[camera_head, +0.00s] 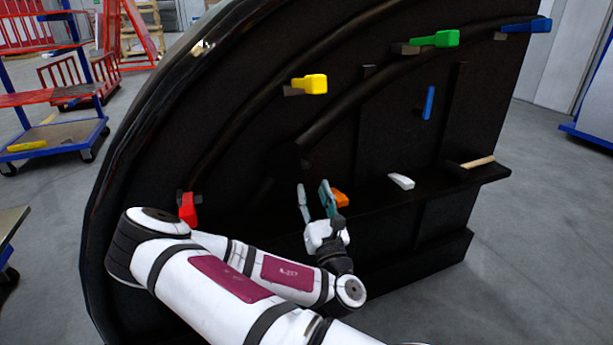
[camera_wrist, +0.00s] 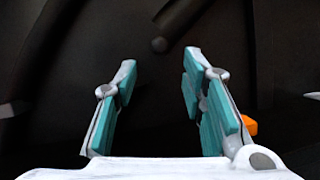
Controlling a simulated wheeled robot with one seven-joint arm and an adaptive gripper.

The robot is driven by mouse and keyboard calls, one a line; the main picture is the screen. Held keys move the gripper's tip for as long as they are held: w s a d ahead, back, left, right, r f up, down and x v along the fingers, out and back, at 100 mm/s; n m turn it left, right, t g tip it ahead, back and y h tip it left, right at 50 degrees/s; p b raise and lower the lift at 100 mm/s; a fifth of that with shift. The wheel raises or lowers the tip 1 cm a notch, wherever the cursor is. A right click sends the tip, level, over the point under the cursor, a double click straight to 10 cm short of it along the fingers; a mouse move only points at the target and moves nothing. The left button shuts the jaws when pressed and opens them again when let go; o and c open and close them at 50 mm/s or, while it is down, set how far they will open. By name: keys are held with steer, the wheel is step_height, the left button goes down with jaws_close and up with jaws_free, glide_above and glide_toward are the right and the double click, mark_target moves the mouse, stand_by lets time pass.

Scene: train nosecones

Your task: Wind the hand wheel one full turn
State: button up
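My gripper (camera_head: 314,198) is in front of the large black nosecone panel (camera_head: 235,130), near its lower middle. Its two teal-padded fingers are apart with nothing between them, and they also show spread in the wrist view (camera_wrist: 160,68). I cannot clearly make out a hand wheel against the black panel. In the wrist view a small dark rounded knob (camera_wrist: 160,44) shows just beyond the fingertips, apart from them. I cannot tell whether it belongs to the wheel.
Red (camera_head: 188,210), yellow (camera_head: 310,84), green (camera_head: 436,39) and blue (camera_head: 527,26) clamps sit on the panel's ribs. An orange item (camera_head: 341,199) is beside my gripper's right finger. A white piece (camera_head: 401,181) and a wooden-handled tool (camera_head: 478,162) lie on the ledge. Carts stand left.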

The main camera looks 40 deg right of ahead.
mark_target(306, 167)
steer(key=b+x, duration=0.2)
steer(key=b, duration=0.2)
steer(key=shift+d+r+b, duration=0.1)
steer(key=shift+r+b, duration=0.1)
steer(key=shift+b, duration=0.1)
steer(key=shift+w+d+r, duration=0.15)
steer(key=shift+w+d, duration=0.15)
steer(key=shift+w, duration=0.25)
steer(key=shift+w+d+r+b, duration=0.1)
steer(key=shift+w+r+b, duration=0.25)
steer(key=shift+w, duration=0.15)
steer(key=shift+p+x, duration=0.55)
steer(key=shift+x, duration=0.4)
steer(key=shift+w+d+r, duration=0.15)
steer(key=shift+w, duration=0.35)
jaws_close()
